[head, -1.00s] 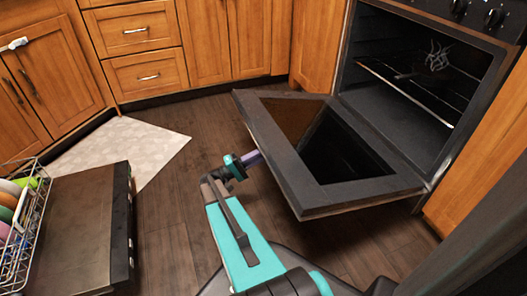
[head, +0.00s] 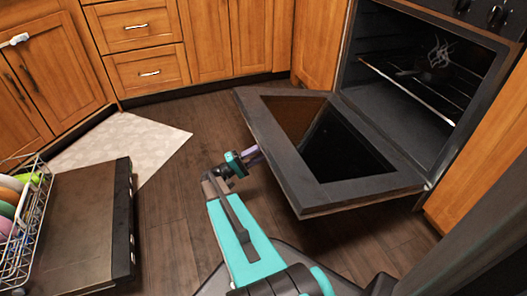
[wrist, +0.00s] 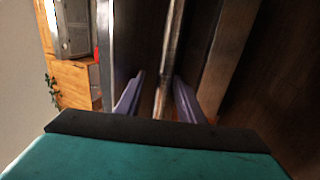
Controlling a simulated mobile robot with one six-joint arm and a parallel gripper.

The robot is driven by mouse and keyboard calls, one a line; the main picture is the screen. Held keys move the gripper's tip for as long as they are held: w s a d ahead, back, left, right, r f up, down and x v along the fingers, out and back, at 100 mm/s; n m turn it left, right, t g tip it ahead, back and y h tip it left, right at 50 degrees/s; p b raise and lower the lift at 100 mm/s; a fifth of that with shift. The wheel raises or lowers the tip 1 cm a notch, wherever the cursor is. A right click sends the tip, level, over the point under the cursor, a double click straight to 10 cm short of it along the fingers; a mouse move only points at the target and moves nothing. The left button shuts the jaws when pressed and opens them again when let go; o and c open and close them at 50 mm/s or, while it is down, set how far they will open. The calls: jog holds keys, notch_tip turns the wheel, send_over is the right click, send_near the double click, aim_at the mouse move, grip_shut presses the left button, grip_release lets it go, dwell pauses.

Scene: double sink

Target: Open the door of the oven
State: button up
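The oven (head: 430,80) stands at the right with its dark interior and wire rack showing. Its door (head: 400,185) is swung far down, close to level, with the glass panel facing up. My gripper (head: 257,155) is at the door's outer left edge, low beside it; its fingertips are partly hidden by the door. In the wrist view, the two purple fingers of my gripper (wrist: 158,100) are spread apart. A metal bar, seemingly the door handle (wrist: 170,50), runs between them, with a gap visible on at least the left side.
An open dishwasher door (head: 85,220) with a dish rack (head: 30,235) stands at the left. Wooden cabinets (head: 225,40) line the back. A pale mat (head: 120,145) lies on the floor. Dark floor is free between the dishwasher door and oven door.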

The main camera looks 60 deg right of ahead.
jog(key=p+v, duration=0.3)
jog(key=v, duration=0.4)
jog(key=shift+a+p, duration=0.15)
jog(key=shift+p, duration=0.2)
dwell(0.4)
jog(key=s+a+r+n+t+y+p, duration=0.1)
jog(key=s+a+n+t+y+p, duration=0.3)
jog(key=a+p, duration=0.75)
jog(key=s+a+r+n+t+y+p, duration=0.15)
jog(key=s+a+y+p, duration=0.45)
jog(key=a+p, duration=0.6)
jog(key=s+a+r+y+p, duration=0.2)
jog(key=a+r+p, duration=0.1)
jog(key=a+p, duration=0.2)
jog(key=s+a+r+n+t+y+p, duration=0.1)
jog(key=s+a+r+y+p, duration=0.1)
jog(key=a+p, duration=0.4)
jog(key=s+a+r+y+p, duration=0.3)
jog(key=a+r+y+p, duration=0.1)
jog(key=a, duration=0.6)
jog(key=shift+a+r+p, duration=0.35)
jog(key=shift+r+p, duration=0.1)
jog(key=shift+p, duration=0.6)
